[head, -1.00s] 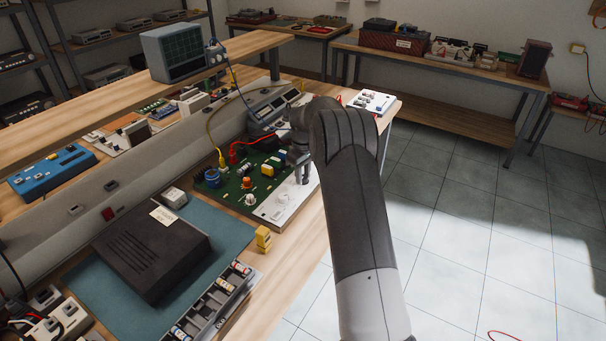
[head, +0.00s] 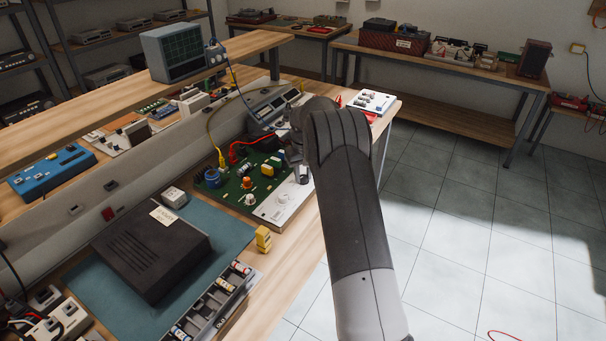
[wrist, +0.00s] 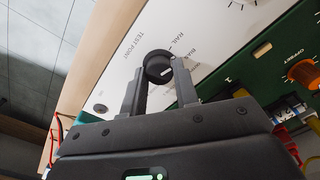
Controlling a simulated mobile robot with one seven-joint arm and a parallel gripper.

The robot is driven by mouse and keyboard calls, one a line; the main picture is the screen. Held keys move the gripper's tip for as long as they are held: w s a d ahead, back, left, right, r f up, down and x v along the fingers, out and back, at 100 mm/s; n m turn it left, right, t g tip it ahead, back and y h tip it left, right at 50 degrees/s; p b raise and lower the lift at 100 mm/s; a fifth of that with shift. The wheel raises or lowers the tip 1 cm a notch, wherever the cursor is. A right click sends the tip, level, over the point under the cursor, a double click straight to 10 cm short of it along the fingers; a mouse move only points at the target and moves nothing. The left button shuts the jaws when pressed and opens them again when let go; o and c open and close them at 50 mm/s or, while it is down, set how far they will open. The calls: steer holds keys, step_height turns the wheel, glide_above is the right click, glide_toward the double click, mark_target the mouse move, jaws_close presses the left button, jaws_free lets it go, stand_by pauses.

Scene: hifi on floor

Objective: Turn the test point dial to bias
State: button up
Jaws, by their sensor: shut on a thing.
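The test point dial (wrist: 157,62) is a round black knob on a white panel strip (wrist: 125,65), which carries the printed words TEST POINT. A short light mark shows on the dial; I cannot tell for sure which label it points at. My gripper (wrist: 158,72) has one finger on each side of the dial and is shut on it. In the head view my gripper (head: 293,155) is at the far end of the green circuit board (head: 232,187), partly hidden by my own arm.
An orange knob (wrist: 302,73) marked OFFSET sits on the green board beside the strip. A black box (head: 150,250) on a blue mat, a yellow block (head: 263,239) and a parts tray (head: 215,305) stand nearer. Yellow and red cables run close to the board.

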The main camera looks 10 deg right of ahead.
mark_target(303, 176)
steer(key=shift+m, duration=1.3)
steer(key=o, duration=1)
steer(key=shift+c, duration=0.2)
step_height(303, 176, up, 11)
steer(key=shift+f, duration=0.1)
